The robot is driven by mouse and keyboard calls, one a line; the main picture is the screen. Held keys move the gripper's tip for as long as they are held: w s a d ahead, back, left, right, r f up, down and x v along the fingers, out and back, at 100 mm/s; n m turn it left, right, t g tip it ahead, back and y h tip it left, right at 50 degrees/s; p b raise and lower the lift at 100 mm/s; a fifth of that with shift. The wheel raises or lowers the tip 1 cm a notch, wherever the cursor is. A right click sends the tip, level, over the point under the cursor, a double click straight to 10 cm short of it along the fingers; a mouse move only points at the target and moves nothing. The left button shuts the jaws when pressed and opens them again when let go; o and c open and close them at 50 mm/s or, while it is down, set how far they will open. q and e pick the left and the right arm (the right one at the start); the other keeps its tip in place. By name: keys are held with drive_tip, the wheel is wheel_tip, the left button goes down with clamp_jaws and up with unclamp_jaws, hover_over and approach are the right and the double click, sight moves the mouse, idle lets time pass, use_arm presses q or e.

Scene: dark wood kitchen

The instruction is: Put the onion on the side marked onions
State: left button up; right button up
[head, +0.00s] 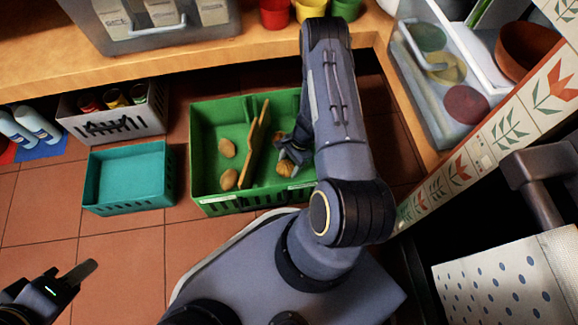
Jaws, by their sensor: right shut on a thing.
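A green crate (262,201) stands on the floor, split by an upright wooden divider (254,145). Small labels on its front rim are too small to read. Two tan-brown roundish vegetables (228,148) lie in the left compartment. My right gripper (284,150) reaches down into the right compartment, partly hidden by my own arm. It is shut on a golden-brown onion (286,168), low in that compartment; whether the onion touches the floor of the crate cannot be told. My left gripper (68,279) is open and empty at the lower left, far from the crate.
A teal basket (127,200), which looks empty, stands left of the crate. A wooden shelf (200,62) overhangs the back. The tiled floor at front left is clear.

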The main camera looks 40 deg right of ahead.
drive_tip(key=shift+f, duration=0.55)
drive_tip(key=shift+r, duration=0.1)
drive_tip(key=o, duration=1.1)
drive_tip(key=shift+c, duration=0.2)
drive_tip(key=p+v, duration=0.5)
drive_tip(key=v, duration=0.7)
drive_tip(key=shift+p, duration=0.35)
drive_tip(key=shift+r, duration=0.1)
